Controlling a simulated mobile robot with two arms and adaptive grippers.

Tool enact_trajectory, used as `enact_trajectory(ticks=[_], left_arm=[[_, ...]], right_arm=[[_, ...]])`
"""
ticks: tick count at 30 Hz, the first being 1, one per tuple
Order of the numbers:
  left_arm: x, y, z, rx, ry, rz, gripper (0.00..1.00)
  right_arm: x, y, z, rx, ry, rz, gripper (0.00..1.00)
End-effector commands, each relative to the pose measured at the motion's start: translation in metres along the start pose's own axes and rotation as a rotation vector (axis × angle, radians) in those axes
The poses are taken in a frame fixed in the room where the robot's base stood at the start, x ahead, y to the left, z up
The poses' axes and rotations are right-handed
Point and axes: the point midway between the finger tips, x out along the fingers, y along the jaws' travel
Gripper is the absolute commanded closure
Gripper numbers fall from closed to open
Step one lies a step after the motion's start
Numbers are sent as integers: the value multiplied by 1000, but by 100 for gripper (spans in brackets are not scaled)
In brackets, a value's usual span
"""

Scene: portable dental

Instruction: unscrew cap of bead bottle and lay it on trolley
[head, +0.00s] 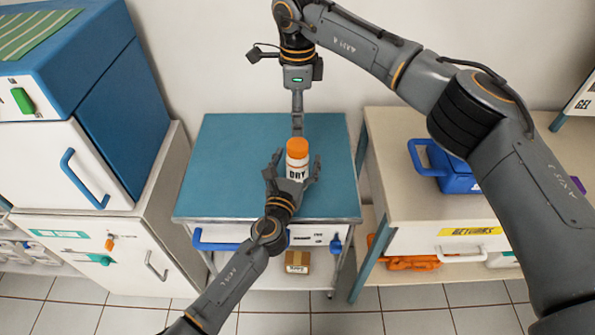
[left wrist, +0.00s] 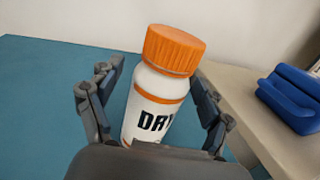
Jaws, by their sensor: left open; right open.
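The bead bottle (head: 297,171) is white with dark "DRY" lettering and stands upright on the blue top of the trolley (head: 230,165). Its orange ridged cap (head: 297,147) is on; the cap also shows in the left wrist view (left wrist: 174,50). My left gripper (head: 291,172) is open, its fingers on either side of the bottle's white body (left wrist: 150,105), with gaps visible in the left wrist view. My right gripper (head: 298,125) points down just behind and above the cap; it is open, though seen edge-on its fingers overlap.
A blue and white cabinet (head: 75,165) stands at the left. A beige counter (head: 415,185) at the right holds a blue bin (head: 455,178). The trolley top is bare left and right of the bottle. A small brown box (head: 297,261) sits below it.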

Motion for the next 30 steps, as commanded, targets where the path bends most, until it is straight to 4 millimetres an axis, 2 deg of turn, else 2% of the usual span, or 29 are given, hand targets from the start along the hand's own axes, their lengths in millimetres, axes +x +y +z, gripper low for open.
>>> enact_trajectory(ticks=[1, 12, 13, 20, 23, 30], left_arm=[[0, 0, 0, 0, 0, 0, 21], [0, 0, 0, 0, 1, 0, 96], [0, 0, 0, 0, 1, 0, 100], [-1, 0, -1, 0, 1, 0, 100], [-1, 0, -1, 0, 1, 0, 100], [-1, 0, -1, 0, 1, 0, 100]], right_arm=[[0, 0, 0, 0, 0, 0, 35], [0, 0, 0, 0, 0, 0, 35], [0, 0, 0, 0, 0, 0, 35], [0, 0, 0, 68, 0, 0, 35], [0, 0, 0, 188, -1, 1, 35], [0, 0, 1, 637, -2, 1, 35]])
